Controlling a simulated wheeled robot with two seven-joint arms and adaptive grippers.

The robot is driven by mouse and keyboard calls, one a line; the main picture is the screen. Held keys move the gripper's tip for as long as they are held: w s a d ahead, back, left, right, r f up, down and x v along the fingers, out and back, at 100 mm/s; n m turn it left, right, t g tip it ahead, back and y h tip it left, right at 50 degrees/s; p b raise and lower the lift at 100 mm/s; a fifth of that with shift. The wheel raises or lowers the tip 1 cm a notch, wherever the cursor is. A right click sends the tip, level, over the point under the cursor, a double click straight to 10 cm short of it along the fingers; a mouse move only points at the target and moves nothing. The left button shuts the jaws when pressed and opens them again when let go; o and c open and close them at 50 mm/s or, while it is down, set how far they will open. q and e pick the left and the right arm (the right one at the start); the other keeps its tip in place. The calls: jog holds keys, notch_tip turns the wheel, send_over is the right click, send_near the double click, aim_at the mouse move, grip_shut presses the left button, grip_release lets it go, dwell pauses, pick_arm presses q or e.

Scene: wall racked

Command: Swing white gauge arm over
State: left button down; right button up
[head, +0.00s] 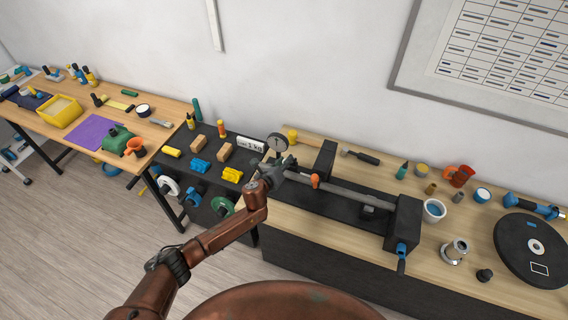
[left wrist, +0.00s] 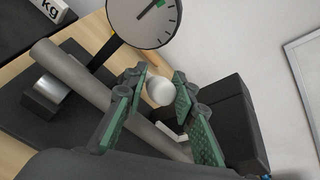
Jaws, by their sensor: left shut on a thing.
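The round gauge (head: 277,143) with a white dial stands at the left end of a black bench fixture. In the left wrist view the dial (left wrist: 140,24) shows at the top, just beyond my fingertips. My left gripper (head: 278,170) is at that end of the fixture, over the grey bar. In the left wrist view my left gripper's green-padded fingers (left wrist: 158,84) are shut on a white rounded end (left wrist: 160,93), which looks like part of the white gauge arm. The rest of the arm is hidden by the gripper. My right gripper is not in view.
A long grey bar (head: 350,194) runs right to a black block (head: 403,222) with a blue handle (head: 401,256). An orange knob (head: 315,181) stands by the bar. Cups and a black disc (head: 512,270) lie right; a black rack (head: 224,184) stands left.

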pick_arm(q)
jog(key=shift+w+d+r, duration=0.25)
jog(key=shift+d+r, duration=0.3)
jog(key=shift+r, duration=0.2)
jog(key=c, duration=1.8)
grip_release()
jog(key=shift+o, duration=0.3)
jog(key=shift+s+f, duration=0.1)
jog(key=shift+f, duration=0.05)
jog(key=shift+a+f, duration=0.15)
jog(key=v, duration=1.2)
jog(key=shift+a+f, duration=0.1)
jog(key=shift+c, duration=0.3)
